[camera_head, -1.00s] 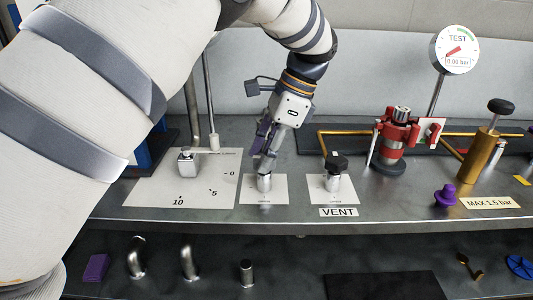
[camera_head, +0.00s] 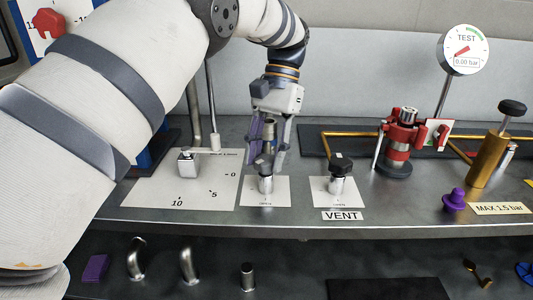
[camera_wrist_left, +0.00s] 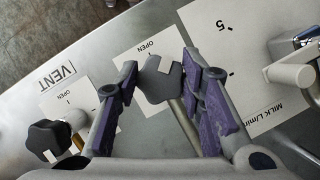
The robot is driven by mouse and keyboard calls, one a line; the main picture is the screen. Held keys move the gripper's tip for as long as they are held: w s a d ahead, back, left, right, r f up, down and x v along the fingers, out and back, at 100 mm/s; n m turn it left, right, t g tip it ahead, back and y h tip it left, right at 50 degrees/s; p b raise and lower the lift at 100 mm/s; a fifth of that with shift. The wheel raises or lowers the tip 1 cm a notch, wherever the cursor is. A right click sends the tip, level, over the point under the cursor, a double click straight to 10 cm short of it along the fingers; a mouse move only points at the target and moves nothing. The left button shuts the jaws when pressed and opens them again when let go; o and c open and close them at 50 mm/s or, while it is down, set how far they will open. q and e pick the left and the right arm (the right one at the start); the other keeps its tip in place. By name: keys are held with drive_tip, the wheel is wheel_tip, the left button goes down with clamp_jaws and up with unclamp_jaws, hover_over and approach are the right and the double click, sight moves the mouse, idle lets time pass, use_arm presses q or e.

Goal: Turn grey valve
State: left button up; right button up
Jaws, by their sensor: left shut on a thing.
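The grey valve (camera_head: 265,183) stands on a white plate in the middle of the bench, with a short metal stem. In the left wrist view its grey knob (camera_wrist_left: 160,79) has a pale pointer mark, and the plate beside it reads OPEN. My left gripper (camera_head: 266,160) reaches down from above, its purple-padded fingers on either side of the knob. It is shut on the knob, which partly hides behind the fingers in the head view. My right gripper is not in view.
A black-knobbed VENT valve (camera_head: 339,172) stands close to the right. A metal flow valve (camera_head: 187,163) on a numbered plate stands to the left. A red fitting (camera_head: 399,145), purple plug (camera_head: 456,199) and test gauge (camera_head: 465,50) are farther right. A lower shelf holds metal elbows.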

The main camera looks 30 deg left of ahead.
use_arm(q)
drive_tip(key=n+h, duration=0.1)
drive_tip(key=n, duration=0.1)
drive_tip(key=n+h, duration=0.1)
drive_tip(key=n, duration=0.2)
drive_tip(key=shift+r+t+p, duration=0.1)
drive_tip(key=shift+t+p, duration=0.2)
drive_tip(key=shift+c, duration=0.2)
drive_tip(key=shift+n+t+h, duration=0.3)
drive_tip(key=shift+n, duration=0.9)
drive_tip(key=o, duration=1.2)
drive_tip(key=shift+c, duration=0.2)
drive_tip(key=v, duration=0.7)
